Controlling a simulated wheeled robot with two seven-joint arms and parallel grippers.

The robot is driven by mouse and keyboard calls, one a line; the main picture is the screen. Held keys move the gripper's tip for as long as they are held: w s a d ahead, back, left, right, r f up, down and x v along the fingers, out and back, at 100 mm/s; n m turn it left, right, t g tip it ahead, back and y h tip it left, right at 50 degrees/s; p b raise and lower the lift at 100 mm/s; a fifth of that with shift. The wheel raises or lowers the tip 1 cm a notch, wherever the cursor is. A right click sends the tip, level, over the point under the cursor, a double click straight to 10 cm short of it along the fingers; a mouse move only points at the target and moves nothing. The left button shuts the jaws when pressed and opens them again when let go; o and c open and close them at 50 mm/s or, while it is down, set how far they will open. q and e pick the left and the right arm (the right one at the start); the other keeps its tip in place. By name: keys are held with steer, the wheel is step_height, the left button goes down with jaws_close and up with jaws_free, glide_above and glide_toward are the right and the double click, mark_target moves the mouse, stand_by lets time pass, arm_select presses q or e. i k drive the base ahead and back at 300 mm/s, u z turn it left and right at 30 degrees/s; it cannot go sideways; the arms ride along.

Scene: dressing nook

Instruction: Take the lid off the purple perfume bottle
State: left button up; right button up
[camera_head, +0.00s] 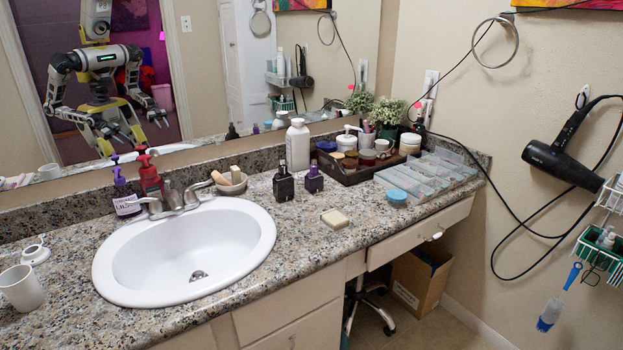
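The purple perfume bottle (314,181) stands upright on the granite counter, right of the sink. It is small and square-shouldered, and its dark lid (313,170) sits on top. A taller, near-black bottle with a dark cap (284,186) stands close on its left, with a small gap between them. Neither of my grippers shows directly over the counter. My body and both arms show only as a reflection in the mirror, at the upper left. The grippers there are too small to tell whether they are open or shut. Nothing touches the purple bottle.
A white bottle (298,146) and a dark tray (353,177) of toiletries stand behind. A beige soap bar (335,218) lies in front, and a blue round tin (396,197) to the right. The sink (187,252) is left. Counter around the soap is clear.

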mark_target(314, 169)
steer(key=k, duration=0.5)
steer(key=z, duration=0.65)
steer(key=i, duration=1.05)
steer(key=z, duration=0.3)
